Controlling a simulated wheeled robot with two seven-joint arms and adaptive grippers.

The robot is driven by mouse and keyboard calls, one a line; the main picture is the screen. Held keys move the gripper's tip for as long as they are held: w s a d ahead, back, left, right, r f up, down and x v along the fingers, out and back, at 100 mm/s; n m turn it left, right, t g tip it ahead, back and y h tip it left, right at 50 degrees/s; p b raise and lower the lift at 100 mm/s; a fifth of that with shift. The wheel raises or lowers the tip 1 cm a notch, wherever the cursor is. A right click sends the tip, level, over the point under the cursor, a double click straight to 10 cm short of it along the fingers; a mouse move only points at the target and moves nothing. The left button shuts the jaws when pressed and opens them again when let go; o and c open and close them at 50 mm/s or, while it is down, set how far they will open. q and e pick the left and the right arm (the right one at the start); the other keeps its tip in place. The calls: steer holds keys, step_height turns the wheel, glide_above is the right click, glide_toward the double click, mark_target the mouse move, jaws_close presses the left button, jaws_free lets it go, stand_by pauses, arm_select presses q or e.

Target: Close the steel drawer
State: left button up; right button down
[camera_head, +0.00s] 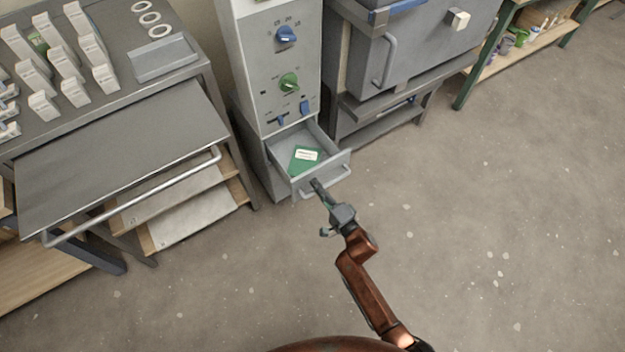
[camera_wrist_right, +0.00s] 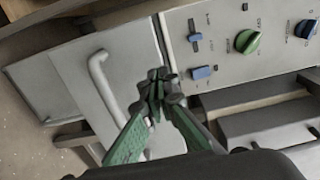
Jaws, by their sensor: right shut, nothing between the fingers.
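The steel drawer (camera_head: 337,170) is pulled out of the base of the grey control cabinet. A green item with a white label (camera_head: 304,158) lies inside it. The drawer's bar handle (camera_head: 327,183) is on its front and also shows in the right wrist view (camera_wrist_right: 103,84). I cannot tell whether the tips touch the drawer. My left gripper is not in view.
The cabinet panel carries a green knob (camera_head: 289,82) and a blue knob (camera_head: 286,34) above the drawer. A grey kiln (camera_head: 410,50) on a stand is to the right. A metal bench (camera_head: 120,150) with a front rail stands left. The floor at right is clear.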

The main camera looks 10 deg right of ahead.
steer(key=shift+w+a+f+b, duration=0.15)
steer(key=shift+w+a+b, duration=0.15)
steer(key=shift+w, duration=0.4)
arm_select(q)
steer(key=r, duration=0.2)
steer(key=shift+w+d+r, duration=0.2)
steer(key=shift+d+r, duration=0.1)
arm_select(e)
steer(key=shift+w, duration=0.25)
steer(key=shift+w+a+r, duration=0.1)
steer(key=shift+r, duration=0.1)
